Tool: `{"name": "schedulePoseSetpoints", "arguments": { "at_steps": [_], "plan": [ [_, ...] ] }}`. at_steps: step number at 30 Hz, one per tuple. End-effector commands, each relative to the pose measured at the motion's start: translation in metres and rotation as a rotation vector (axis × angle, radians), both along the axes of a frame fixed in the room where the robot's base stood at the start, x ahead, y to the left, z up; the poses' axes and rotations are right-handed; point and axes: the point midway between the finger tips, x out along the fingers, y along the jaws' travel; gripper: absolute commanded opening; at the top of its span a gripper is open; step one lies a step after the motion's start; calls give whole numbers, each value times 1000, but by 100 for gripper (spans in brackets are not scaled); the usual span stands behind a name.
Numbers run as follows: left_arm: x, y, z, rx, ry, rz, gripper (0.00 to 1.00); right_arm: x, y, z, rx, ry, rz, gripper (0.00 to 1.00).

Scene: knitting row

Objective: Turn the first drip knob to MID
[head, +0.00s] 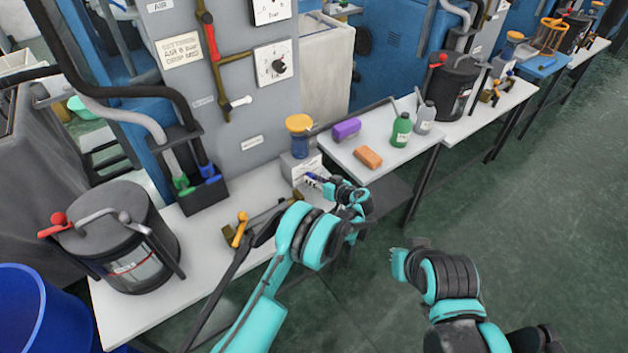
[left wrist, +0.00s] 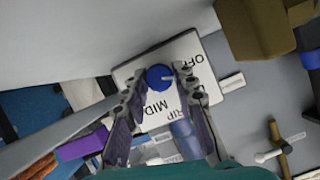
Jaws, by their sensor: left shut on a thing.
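The drip knob (left wrist: 158,77) is a round blue knob on a white dial plate (left wrist: 126,73) in the left wrist view. OFF, MID and part of DRIP can be read on the plate. A small pale mark shows at the knob's right edge; I cannot tell exactly where it points. My left gripper (left wrist: 160,82) has one finger on each side of the knob and is shut on it. In the head view my left gripper (head: 318,181) is at the grey drip box (head: 300,165) under a yellow-lidded blue jar (head: 299,138).
A purple block (head: 346,129), an orange block (head: 368,157) and a green bottle (head: 401,130) stand on the bench to the right. A dark lidded can (head: 118,240) stands at the left. A yellow-handled valve (head: 240,230) is near my left arm.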

Motion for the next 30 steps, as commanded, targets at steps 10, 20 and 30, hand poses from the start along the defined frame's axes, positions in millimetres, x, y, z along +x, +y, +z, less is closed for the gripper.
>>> {"name": "schedulePoseSetpoints", "arguments": {
  "at_steps": [10,20,30],
  "plan": [
    [1,-1,0,145,105,-2,0,0,0,0,0,0,0,0],
    [2,-2,0,183,131,-2,0,0,0,0,0,0,0,0],
    [2,-2,0,183,131,-3,42,0,0,0,0,0,0,0]
  ]
}}
